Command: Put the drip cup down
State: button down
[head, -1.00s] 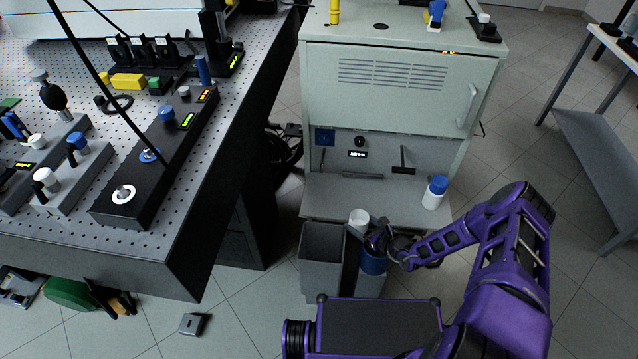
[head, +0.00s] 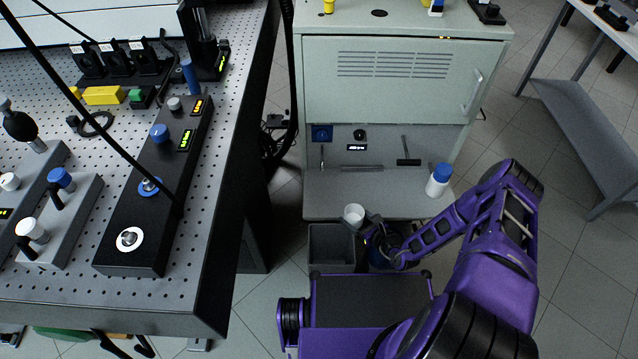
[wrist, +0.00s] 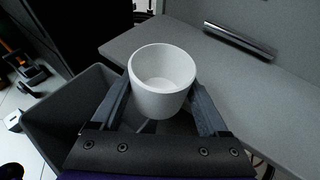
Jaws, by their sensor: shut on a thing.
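The drip cup (head: 354,214) is a small white open cup. In the wrist view the drip cup (wrist: 162,82) is upright between the two fingers, and its inside looks empty. My gripper (head: 368,220) is shut on it; the fingers also show in the wrist view (wrist: 161,98). In the head view the cup appears at the front edge of the cabinet's grey shelf (head: 395,203). In the wrist view the shelf (wrist: 235,95) lies behind and to the right. I cannot tell whether the cup touches the shelf.
A grey bin (head: 330,246) stands open below the shelf front. A white bottle with a blue cap (head: 438,180) stands at the shelf's right end. A metal bar (wrist: 238,40) runs along the shelf back. The shelf's middle is clear. An optical table (head: 225,120) is at left.

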jog(key=b, duration=0.2)
send_near(322, 187)
jog(key=w+a, duration=0.2)
jog(key=w, duration=0.2)
jog(key=shift+a+r, duration=0.3)
jog(key=shift+a, duration=0.1)
jog(key=w+a, duration=0.1)
jog(key=w+a+b, duration=0.1)
jog(key=w, duration=0.1)
jog(key=shift+w+a, duration=0.2)
jog(key=shift+w, duration=0.1)
jog(key=shift+f+b, duration=0.35)
jog(key=shift+f, duration=0.25)
jog(key=shift+f, duration=0.2)
grip_release()
jog(key=shift+d, duration=0.1)
